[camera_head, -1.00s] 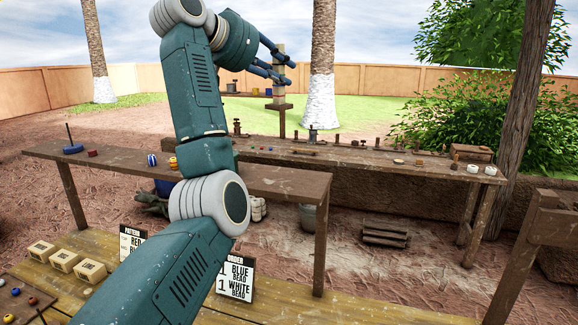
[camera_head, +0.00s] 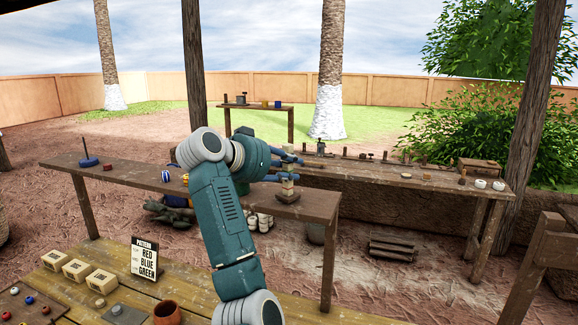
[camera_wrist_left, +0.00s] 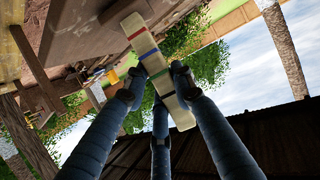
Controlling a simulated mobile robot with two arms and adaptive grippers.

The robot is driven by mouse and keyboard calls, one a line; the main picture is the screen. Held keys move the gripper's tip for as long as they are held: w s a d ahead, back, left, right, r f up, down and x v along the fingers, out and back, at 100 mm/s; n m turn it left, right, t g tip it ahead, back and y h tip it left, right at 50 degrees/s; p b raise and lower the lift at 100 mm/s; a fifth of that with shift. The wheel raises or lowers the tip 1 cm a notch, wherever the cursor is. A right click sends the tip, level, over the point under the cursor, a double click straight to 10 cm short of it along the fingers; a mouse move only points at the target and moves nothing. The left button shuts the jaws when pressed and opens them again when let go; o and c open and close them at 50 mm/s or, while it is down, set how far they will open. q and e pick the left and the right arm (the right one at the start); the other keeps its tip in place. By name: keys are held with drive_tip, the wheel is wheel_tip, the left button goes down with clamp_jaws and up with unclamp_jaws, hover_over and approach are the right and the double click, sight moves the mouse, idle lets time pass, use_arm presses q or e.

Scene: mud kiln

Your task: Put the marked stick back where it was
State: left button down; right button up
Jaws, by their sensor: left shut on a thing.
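The marked stick (camera_head: 287,187) is a pale flat bar held upright in my left gripper (camera_head: 288,170), over the right part of the near brown bench (camera_head: 235,189). A small brown block (camera_head: 288,198) is on the bench just under its lower end; I cannot tell whether they touch. In the left wrist view the stick (camera_wrist_left: 143,45) shows red, blue and green bands. The left gripper (camera_wrist_left: 158,84) is shut around it near the green band, with the red-banded end toward the bench. My right gripper is not in view.
A blue base with a rod (camera_head: 89,160), a red bead (camera_head: 107,166) and a striped bead (camera_head: 165,176) sit on the near bench. A pattern sign (camera_head: 145,258) and pale boxes (camera_head: 78,270) stand on the front table. A long bench (camera_head: 440,182) with small items runs behind.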

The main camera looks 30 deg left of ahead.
use_arm(q)
drive_tip(key=shift+f, duration=0.35)
drive_tip(key=c, duration=1.5)
unclamp_jaws()
drive_tip(key=shift+o, duration=0.3)
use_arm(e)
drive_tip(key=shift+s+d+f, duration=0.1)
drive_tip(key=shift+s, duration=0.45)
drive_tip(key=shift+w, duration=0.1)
